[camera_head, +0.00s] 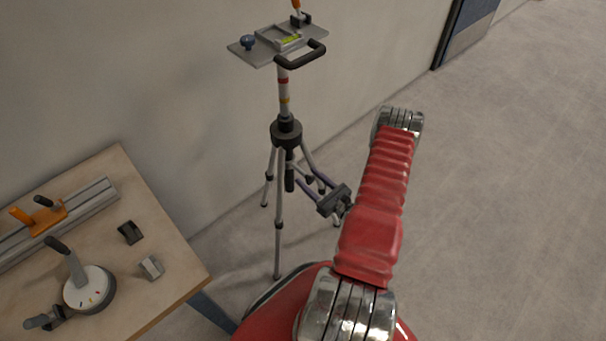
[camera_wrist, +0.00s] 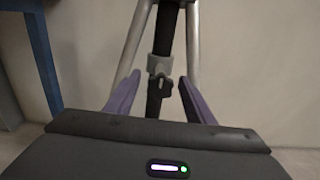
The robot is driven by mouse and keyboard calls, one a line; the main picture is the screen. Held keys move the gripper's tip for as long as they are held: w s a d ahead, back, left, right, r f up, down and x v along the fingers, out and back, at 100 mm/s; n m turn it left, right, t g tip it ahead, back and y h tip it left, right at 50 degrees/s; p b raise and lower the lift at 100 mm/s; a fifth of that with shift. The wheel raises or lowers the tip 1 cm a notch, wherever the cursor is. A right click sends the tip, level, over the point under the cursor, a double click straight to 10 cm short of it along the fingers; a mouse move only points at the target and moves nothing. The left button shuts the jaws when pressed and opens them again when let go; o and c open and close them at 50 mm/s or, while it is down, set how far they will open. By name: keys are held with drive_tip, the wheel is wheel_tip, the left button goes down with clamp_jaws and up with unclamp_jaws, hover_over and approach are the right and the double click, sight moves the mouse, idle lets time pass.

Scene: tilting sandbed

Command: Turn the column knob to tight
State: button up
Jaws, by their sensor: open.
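The tripod (camera_head: 279,195) stands on the floor by the wall, upright on spread legs. In the wrist view, its dark centre column (camera_wrist: 166,35) carries a grey collar (camera_wrist: 159,64). A small dark wing-shaped knob (camera_wrist: 160,87) sits just below the collar, roughly upright. I cannot make out any tight mark. My gripper (camera_wrist: 160,78) is open, with one purple finger on each side of the column and knob. Both fingers look clear of the knob. In the head view my gripper (camera_head: 309,181) is low among the tripod legs, and the knob is too small to tell there.
The tripod's top plate (camera_head: 245,53) carries a level, a blue knob (camera_head: 248,42) and a black handle (camera_head: 305,56). A wooden workbench (camera_head: 170,240) with a rail and a round dial device (camera_head: 88,288) stands at the left. Open floor (camera_head: 500,200) lies to the right.

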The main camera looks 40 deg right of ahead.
sight(303, 172)
drive_tip(key=shift+w, duration=1.75)
drive_tip(key=c, duration=1)
